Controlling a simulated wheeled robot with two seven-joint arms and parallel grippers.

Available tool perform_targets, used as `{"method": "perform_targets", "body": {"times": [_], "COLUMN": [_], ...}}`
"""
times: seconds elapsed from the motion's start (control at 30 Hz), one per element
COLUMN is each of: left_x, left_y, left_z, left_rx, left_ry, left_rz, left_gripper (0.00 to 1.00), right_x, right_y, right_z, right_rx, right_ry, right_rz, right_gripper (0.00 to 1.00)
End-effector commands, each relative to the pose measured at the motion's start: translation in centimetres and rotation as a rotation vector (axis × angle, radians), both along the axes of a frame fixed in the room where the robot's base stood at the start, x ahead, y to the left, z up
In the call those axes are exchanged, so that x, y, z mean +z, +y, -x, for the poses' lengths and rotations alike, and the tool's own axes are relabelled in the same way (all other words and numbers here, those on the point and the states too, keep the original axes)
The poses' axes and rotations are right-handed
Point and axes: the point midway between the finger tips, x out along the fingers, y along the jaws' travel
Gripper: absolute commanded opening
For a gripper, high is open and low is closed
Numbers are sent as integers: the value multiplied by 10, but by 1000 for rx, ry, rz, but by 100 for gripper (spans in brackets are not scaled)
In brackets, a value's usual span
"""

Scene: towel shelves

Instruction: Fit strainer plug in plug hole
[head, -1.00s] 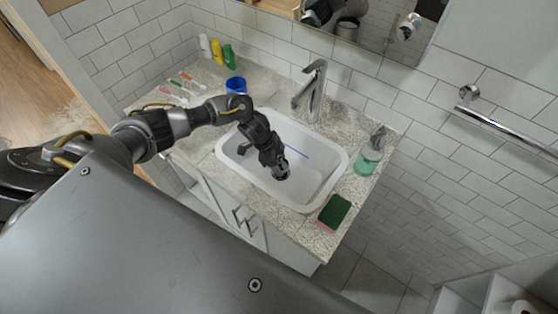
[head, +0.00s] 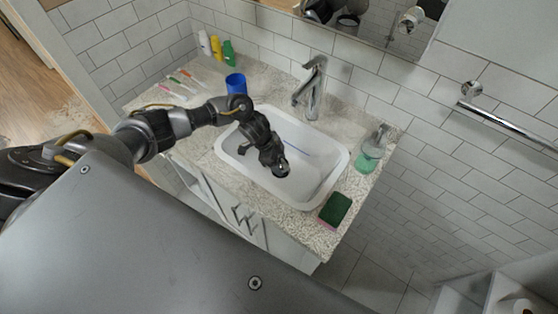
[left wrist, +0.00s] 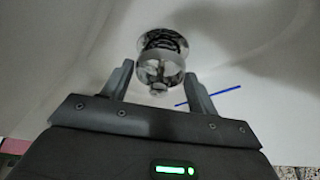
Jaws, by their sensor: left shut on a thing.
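The strainer plug (left wrist: 160,68) is a shiny metal piece with a small knob, held between the two fingers of my left gripper (left wrist: 160,88) in the left wrist view. In the head view my left gripper (head: 281,171) reaches down into the white sink basin (head: 329,178). The plug hole (left wrist: 168,38) shows as a dark, metal-rimmed round opening just beyond the plug. The plug overlaps it in the picture, and I cannot tell whether they touch. My right gripper is out of view.
A thin blue stick (left wrist: 210,96) lies in the basin beside the gripper. The faucet (head: 313,88) stands behind the sink. A blue cup (head: 235,84) is at the left, a soap bottle (head: 370,154) and green sponge (head: 336,208) at the right.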

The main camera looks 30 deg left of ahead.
Motion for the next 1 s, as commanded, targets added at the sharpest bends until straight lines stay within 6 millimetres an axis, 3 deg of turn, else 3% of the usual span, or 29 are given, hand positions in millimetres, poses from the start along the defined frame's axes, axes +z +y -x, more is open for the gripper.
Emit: {"method": "perform_targets", "body": {"times": [0.7,0.73,0.9,1.0], "left_x": [-18,-17,-17,-17], "left_y": [0,0,0,0], "left_z": [0,0,0,0], "left_rx": [0,-1,0,0], "left_ry": [-1,-2,-1,-1], "left_rz": [1,0,1,1], "left_gripper": [36,63,84,84], "right_x": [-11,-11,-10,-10], "right_y": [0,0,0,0], "right_z": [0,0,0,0], "right_rx": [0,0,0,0], "right_ry": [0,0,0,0], "right_rz": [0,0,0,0], "right_gripper": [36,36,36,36]}}
